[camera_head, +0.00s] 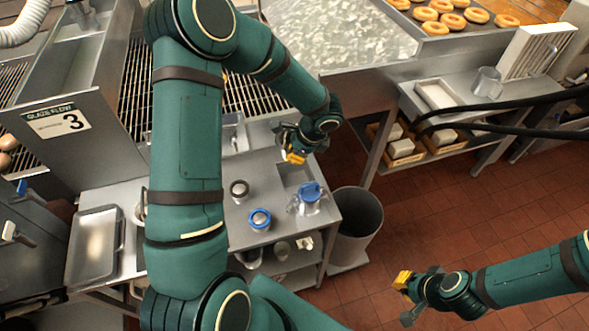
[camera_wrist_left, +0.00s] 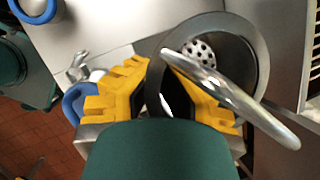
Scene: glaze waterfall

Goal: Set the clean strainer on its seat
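My left gripper (camera_head: 294,153) is low over the steel table by its inner corner. In the left wrist view, its yellow fingers (camera_wrist_left: 157,62) nearly meet on the thin metal of the strainer. The strainer shows a shiny oval rim (camera_wrist_left: 262,112), tilted across the right finger, and a perforated part (camera_wrist_left: 203,47). A dark grey ring (camera_wrist_left: 262,55) shows around and behind it. I cannot tell whether this ring is the seat, or whether the strainer touches it. The strainer is not discernible in the head view. My right gripper (camera_head: 404,294) hangs over the floor, apart from everything; its finger gap is unclear.
A glaze trough (camera_head: 345,40) lies behind. A metal tray (camera_head: 94,246) lies left. The right floor is open.

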